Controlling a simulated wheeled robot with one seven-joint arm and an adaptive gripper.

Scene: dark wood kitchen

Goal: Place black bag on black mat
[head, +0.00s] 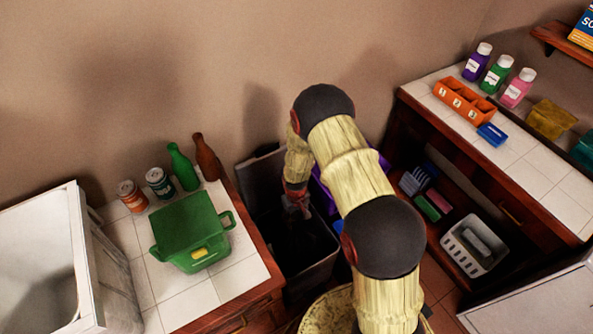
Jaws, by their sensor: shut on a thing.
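My gripper (300,207) reaches down over an open dark bin (322,272) between the two counters. It is shut on a dark thing just below its fingers, which looks like the black bag (303,238). The bag is a dim black mass within the bin's opening, and its outline is hard to make out. Whether it touches the bin's walls or bottom I cannot tell. My arm hides part of the bin's right side. I cannot make out a black mat in this view.
A green box (191,232), two cans and two bottles stand on the left tiled counter (188,302). A purple container (321,192) is partly behind my arm. The right counter holds several bottles and an orange tray (465,101). A white basket (474,245) sits below.

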